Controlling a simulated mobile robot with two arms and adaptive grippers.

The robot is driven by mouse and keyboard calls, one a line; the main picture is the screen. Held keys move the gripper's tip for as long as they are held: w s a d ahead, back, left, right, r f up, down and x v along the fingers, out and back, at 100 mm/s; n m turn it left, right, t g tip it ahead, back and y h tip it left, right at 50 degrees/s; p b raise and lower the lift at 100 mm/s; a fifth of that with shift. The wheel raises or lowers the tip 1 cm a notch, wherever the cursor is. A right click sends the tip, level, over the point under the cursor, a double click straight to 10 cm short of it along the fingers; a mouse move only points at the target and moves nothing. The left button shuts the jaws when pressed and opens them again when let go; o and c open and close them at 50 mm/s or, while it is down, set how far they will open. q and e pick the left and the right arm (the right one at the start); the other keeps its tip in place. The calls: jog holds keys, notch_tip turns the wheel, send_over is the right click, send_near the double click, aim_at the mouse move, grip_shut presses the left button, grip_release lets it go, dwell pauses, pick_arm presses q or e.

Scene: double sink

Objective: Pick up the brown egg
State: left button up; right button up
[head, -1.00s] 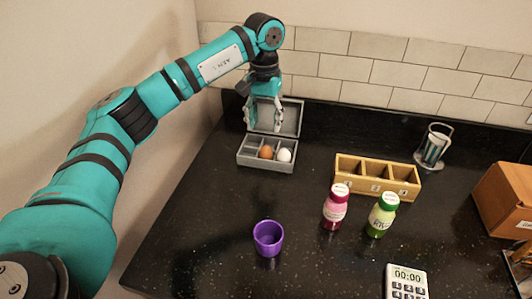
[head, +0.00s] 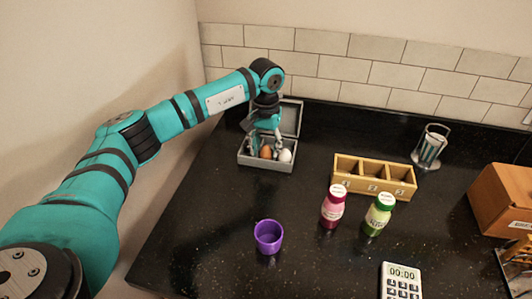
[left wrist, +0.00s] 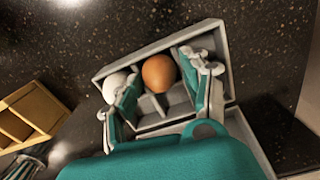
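The brown egg (head: 265,152) sits in a compartment of the open grey box (head: 262,165); it shows clearly in the left wrist view (left wrist: 158,73). A white egg (head: 285,155) sits in the compartment beside it, and it also shows in the left wrist view (left wrist: 114,86). My left gripper (head: 265,147) is lowered to the box. In the left wrist view my left gripper (left wrist: 156,84) has its fingers spread, one on either side of the brown egg, with gaps visible. My right gripper is not in view.
The box's raised lid stands behind the gripper. A wooden divided box (head: 373,178), two bottles, pink (head: 333,206) and green (head: 378,214), and a purple cup (head: 268,237) stand on the black counter. A metal-handled glass (head: 429,148) stands near the back wall.

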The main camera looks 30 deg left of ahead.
pick_arm(q)
jog(key=c, duration=0.4)
